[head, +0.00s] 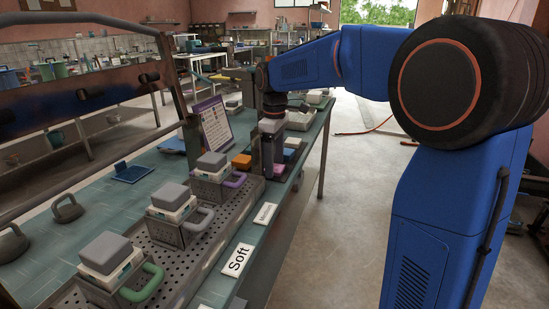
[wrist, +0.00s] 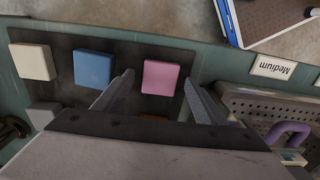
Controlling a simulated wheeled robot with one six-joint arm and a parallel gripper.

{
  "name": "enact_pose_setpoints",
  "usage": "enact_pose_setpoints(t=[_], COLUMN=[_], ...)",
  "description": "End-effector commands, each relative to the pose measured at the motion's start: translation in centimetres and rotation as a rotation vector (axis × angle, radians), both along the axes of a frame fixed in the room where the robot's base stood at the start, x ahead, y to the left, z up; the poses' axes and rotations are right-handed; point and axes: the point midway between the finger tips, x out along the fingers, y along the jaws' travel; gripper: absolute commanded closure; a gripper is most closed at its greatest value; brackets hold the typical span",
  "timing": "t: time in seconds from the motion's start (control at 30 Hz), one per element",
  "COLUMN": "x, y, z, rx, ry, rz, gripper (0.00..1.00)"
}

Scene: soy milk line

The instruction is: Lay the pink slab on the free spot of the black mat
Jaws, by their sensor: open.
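The pink slab (wrist: 160,77) lies on the black mat (wrist: 64,72), near the mat's right end in the wrist view. It also shows in the head view (head: 279,170), just beyond the trays and close to my gripper. My gripper (wrist: 157,84) is open and empty. In the wrist view its fingers appear on either side of the pink slab, with gaps on both sides; I cannot tell its height above it. A blue slab (wrist: 94,69) and a cream slab (wrist: 33,62) lie in the same row. My gripper hides much of the mat's other row.
A grey slab (wrist: 43,115) and an orange slab (head: 241,161), mostly hidden in the wrist view, are near. A perforated metal tray (wrist: 262,105) with a purple-handled mould stands close on the right. A Medium label (wrist: 273,67) and blue-edged board (wrist: 262,18) are also near.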

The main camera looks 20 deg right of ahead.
Motion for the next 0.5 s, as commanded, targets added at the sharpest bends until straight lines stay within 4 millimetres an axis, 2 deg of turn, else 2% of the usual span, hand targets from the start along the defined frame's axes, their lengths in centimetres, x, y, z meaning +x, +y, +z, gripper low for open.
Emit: enact_pose_setpoints(t=[0.17, 0.5], x=[0.1, 0.1], y=[0.0, 0.0], z=[1.1, 7.3], rx=[0.0, 0.001], ry=[-0.002, -0.004], rz=[0.0, 0.0], gripper=[0.35, 0.35])
